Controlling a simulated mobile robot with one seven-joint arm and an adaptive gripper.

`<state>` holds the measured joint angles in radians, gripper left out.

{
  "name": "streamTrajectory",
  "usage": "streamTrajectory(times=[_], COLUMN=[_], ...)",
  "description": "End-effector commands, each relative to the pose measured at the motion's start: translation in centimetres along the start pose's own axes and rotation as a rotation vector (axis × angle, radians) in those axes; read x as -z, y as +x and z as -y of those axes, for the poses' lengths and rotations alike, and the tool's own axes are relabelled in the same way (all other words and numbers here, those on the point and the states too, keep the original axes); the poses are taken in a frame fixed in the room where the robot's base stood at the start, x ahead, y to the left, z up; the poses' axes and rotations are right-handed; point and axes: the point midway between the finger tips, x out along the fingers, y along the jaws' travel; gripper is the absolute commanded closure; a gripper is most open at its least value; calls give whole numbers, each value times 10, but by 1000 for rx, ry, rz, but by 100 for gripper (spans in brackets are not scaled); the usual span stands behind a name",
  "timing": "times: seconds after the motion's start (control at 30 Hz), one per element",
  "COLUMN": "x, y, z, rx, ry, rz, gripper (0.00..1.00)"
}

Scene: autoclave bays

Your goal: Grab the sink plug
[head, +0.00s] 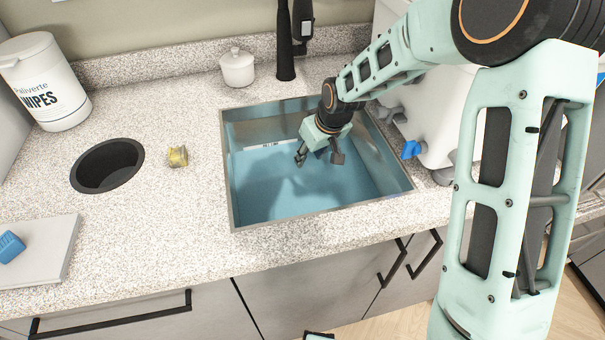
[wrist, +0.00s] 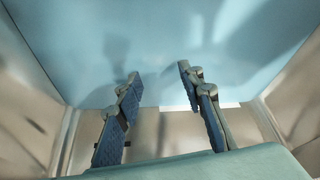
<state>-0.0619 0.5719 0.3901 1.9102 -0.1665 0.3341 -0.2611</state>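My gripper (head: 319,160) is inside the sink (head: 228,180), near its back right part, and points down. Its two fingers are spread, with nothing between them. In the wrist view my gripper (wrist: 158,73) is open above a plain pale blue surface (wrist: 155,30). I cannot tell whether this surface is water or the sink floor. I can make out no sink plug in either view. The arm hides part of the sink's back right side.
A black round hole (head: 107,166) and a small yellowish lump (head: 177,156) are left of the sink. A white lidded jar (head: 237,68), a black tap (head: 286,40) and a wipes tub (head: 45,82) stand behind. A white container (head: 435,125) stands right.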

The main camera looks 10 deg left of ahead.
Motion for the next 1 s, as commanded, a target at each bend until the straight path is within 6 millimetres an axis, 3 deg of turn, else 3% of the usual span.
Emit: streamTrajectory(times=[0.4,0.73,1.0], x=[0,0,0], y=[49,57,57], z=[8,7,7], rx=[0,-1,-1], ry=[1,1,1], rz=[1,0,0], gripper=[64,64,92])
